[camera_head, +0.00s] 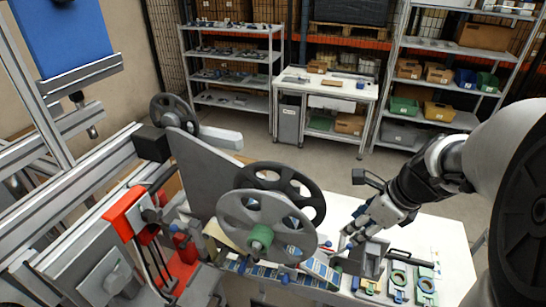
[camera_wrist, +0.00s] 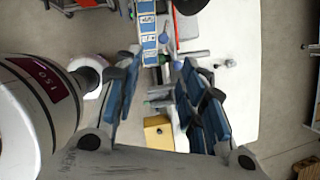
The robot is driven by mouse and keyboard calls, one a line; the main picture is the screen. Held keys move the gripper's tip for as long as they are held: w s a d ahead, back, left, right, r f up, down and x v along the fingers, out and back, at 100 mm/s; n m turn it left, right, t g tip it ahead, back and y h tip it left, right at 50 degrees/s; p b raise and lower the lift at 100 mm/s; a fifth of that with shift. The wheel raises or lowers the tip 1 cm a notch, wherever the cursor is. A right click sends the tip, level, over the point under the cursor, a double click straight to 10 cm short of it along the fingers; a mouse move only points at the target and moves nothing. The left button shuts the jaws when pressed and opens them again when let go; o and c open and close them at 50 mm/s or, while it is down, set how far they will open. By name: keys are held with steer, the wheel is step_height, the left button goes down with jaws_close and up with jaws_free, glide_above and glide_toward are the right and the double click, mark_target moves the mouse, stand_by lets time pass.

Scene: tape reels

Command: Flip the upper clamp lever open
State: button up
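My gripper (camera_head: 354,232) is at the right of the tape reels, above the white table, with its fingers pointing down and left. In the wrist view my gripper (camera_wrist: 161,88) is open, its blue-padded fingers wide apart and no object held between them. Two small blue knobs, apparently lever ends, show beyond the fingertips: a farther knob (camera_wrist: 163,38) beside the tape strip and a nearer knob (camera_wrist: 178,65). In the head view a blue knob (camera_head: 327,244) is near the reel's lower right and another (camera_head: 284,279) is lower. I cannot tell which is the upper clamp lever.
A grey reel (camera_head: 235,217) with a green hub stands in front of a dark reel (camera_head: 303,190), left of my gripper. A patterned tape strip (camera_head: 318,270) runs below. Green and yellow parts (camera_head: 398,279) lie on the white table (camera_head: 450,240). Shelves stand behind.

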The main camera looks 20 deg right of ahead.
mark_target(330, 243)
steer(key=b+x, duration=0.1)
steer(key=x, duration=0.4)
steer(key=b+x, duration=0.2)
steer(key=x, duration=0.4)
steer(key=b+x, duration=0.1)
steer(key=x, duration=0.5)
steer(key=shift+w+d+f, duration=0.15)
steer(key=shift+w+d, duration=0.05)
steer(key=shift+d, duration=0.1)
steer(key=shift+c, duration=0.4)
jaws_close()
